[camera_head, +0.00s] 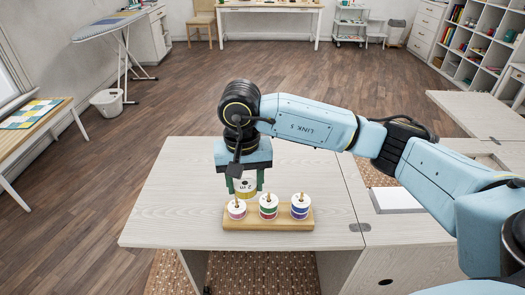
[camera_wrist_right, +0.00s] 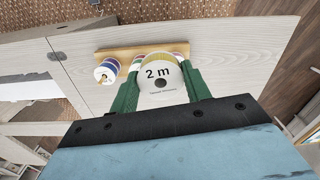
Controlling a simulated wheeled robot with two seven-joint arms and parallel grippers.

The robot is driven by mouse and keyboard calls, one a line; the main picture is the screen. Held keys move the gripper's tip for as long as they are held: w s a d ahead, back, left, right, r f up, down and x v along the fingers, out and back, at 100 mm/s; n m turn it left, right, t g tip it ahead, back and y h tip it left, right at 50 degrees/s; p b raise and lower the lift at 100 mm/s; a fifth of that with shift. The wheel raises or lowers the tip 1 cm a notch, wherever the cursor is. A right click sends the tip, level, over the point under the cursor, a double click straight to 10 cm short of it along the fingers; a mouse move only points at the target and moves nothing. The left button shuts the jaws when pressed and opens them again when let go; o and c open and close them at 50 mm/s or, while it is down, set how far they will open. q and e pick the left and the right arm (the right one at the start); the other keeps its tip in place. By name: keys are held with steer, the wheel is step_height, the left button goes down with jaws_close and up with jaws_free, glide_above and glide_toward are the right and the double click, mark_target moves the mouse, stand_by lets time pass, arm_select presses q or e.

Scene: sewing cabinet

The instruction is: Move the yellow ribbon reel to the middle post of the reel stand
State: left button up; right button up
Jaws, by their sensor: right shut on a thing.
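My right gripper (camera_head: 245,188) is shut on the yellow ribbon reel (camera_head: 245,184), a white-faced reel marked "2 m". The right wrist view shows the reel (camera_wrist_right: 160,85) between the green fingers, with a yellow edge. The gripper points down, and the reel shows just above the left end of the wooden reel stand (camera_head: 252,223) in the head view. The stand carries a pink-red reel (camera_head: 236,210) on the left, a red and green reel (camera_head: 268,207) in the middle and a blue-purple reel (camera_head: 300,207) on the right. My left gripper is out of view.
The stand rests on a pale wooden cabinet top (camera_head: 170,215), clear to its left and behind. To the right lies a white rectangular item (camera_head: 396,200) at the cabinet's side. An ironing board (camera_head: 108,25) and a bin (camera_head: 108,102) stand far off.

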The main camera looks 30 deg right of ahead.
steer(key=m+p, duration=0.1)
steer(key=m, duration=0.2)
steer(key=w+d+r+m+p, duration=0.1)
steer(key=m, duration=0.3)
steer(key=d+m+p, duration=0.1)
steer(key=m, duration=0.3)
steer(key=shift+w+r, duration=0.15)
steer(key=shift+w, duration=0.05)
steer(key=d+f+m+p, duration=0.1)
steer(key=d+f+m, duration=0.1)
steer(key=m, duration=0.5)
steer(key=w+d+f+m+p, duration=0.1)
steer(key=d+f+m, duration=0.1)
steer(key=m, duration=0.6)
steer(key=d+f+m, duration=0.2)
steer(key=m, duration=0.5)
steer(key=shift+w+d+f+m+p, duration=0.15)
steer(key=shift+w+f+m+p, duration=0.2)
steer(key=shift+f+m+p, duration=0.05)
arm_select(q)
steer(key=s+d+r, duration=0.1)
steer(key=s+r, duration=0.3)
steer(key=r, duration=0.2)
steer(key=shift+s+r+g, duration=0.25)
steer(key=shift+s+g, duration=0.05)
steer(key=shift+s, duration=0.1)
arm_select(e)
steer(key=shift+r, duration=0.1)
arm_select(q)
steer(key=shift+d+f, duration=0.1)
